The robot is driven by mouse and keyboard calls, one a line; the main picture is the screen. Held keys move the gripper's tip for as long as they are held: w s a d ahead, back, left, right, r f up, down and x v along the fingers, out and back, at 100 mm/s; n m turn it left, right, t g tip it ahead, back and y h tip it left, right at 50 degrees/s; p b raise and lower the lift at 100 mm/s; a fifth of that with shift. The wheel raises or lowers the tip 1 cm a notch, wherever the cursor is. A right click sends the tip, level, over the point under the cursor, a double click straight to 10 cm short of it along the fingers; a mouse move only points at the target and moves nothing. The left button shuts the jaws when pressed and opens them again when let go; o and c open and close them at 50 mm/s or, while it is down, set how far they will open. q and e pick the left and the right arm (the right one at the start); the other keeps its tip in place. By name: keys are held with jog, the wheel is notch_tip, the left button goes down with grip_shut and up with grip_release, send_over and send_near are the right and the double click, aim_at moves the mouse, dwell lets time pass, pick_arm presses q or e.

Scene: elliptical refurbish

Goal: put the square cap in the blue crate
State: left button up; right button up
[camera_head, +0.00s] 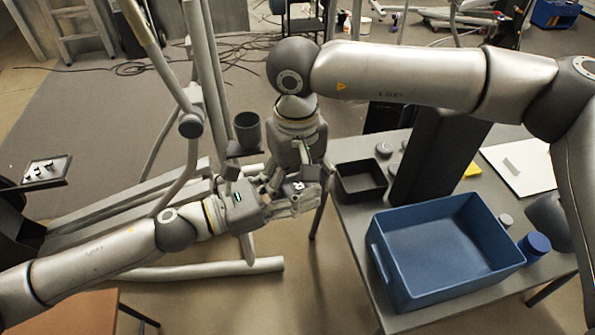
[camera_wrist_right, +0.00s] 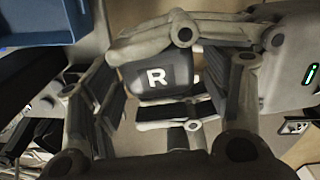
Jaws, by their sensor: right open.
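The square cap (camera_head: 295,187) is dark with a white R on its face. It also shows in the right wrist view (camera_wrist_right: 157,78). My left gripper (camera_head: 280,198) comes from the left and is shut on the cap; its fingers lie along two sides of it in the wrist view. My right gripper (camera_head: 299,178) points down over the cap, open, with one finger on each side of it. The exact contact is partly hidden by the fingers. The blue crate (camera_head: 392,290) stands on the grey table to the right, and appears empty.
On the table (camera_head: 350,240) are a small black tray (camera_head: 362,197), a tall black box (camera_head: 432,165), a blue round container (camera_head: 536,245) and a white board (camera_head: 525,175). An exercise machine (camera_head: 265,266) with a grey cup (camera_head: 247,130) stands behind my left arm. Open floor separates it from the table.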

jog(key=c, duration=0.6)
pick_arm(q)
jog(key=o, duration=1.5)
pick_arm(e)
jog(key=shift+c, duration=1)
pick_arm(q)
jog(key=shift+o, duration=0.4)
jog(key=shift+a, duration=0.1)
